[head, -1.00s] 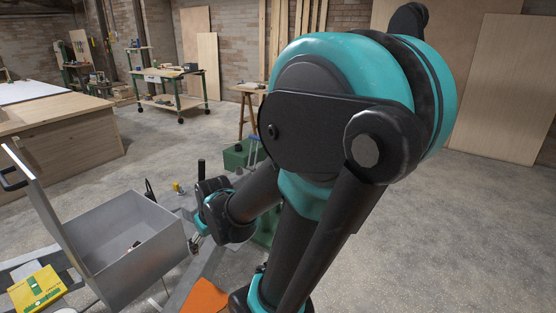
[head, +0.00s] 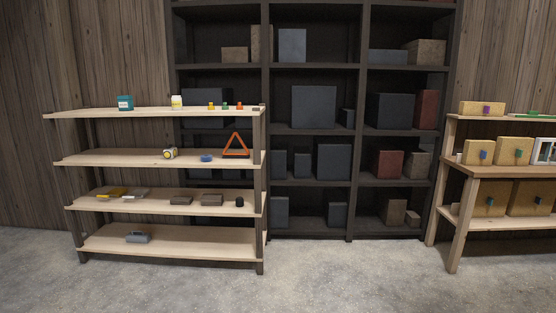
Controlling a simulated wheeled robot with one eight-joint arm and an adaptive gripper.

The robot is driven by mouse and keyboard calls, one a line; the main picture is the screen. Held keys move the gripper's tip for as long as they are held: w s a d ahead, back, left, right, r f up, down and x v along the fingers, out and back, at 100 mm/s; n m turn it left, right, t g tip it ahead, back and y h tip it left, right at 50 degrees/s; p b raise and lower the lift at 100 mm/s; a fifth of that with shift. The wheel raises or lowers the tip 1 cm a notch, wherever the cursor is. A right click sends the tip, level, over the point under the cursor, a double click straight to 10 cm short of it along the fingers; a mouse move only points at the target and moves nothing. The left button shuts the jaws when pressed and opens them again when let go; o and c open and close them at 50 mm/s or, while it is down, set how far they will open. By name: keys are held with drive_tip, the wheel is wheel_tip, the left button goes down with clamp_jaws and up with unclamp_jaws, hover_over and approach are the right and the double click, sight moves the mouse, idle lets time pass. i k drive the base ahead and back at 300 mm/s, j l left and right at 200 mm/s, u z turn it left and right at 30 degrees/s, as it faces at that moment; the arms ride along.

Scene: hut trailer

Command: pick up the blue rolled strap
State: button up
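A small blue object (head: 206,158), which looks like the rolled strap, lies on the second board from the top of the light wooden shelf unit (head: 110,160) at the left. It sits between a yellow and white round item (head: 170,153) on its left and an orange warning triangle (head: 236,146) on its right. It is small in the picture, so its detail is hard to make out. My gripper and arm are not in view.
Tall dark shelving (head: 352,215) with boxes stands against the wooden wall. A light wooden rack (head: 452,222) with yellowish drawers is at the right. The shelf's other boards hold small items. The concrete floor (head: 340,280) in front is clear.

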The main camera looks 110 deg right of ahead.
sight(205, 158)
drive_tip(key=l+z, duration=0.1)
drive_tip(key=z, duration=0.3)
drive_tip(key=l+z, duration=0.1)
drive_tip(key=z, duration=0.35)
drive_tip(key=l+z, duration=0.15)
drive_tip(key=z, duration=0.25)
drive_tip(key=l+z, duration=0.1)
drive_tip(key=z, duration=0.35)
drive_tip(key=i+z, duration=0.1)
drive_tip(key=z, duration=0.3)
drive_tip(key=i+l+z, duration=0.25)
drive_tip(key=z, duration=0.25)
drive_tip(key=i+l+z, duration=0.2)
drive_tip(key=i+z, duration=0.15)
drive_tip(key=z, duration=0.15)
drive_tip(key=i+l, duration=0.1)
drive_tip(key=i, duration=0.5)
drive_tip(key=k+l+z, duration=0.05)
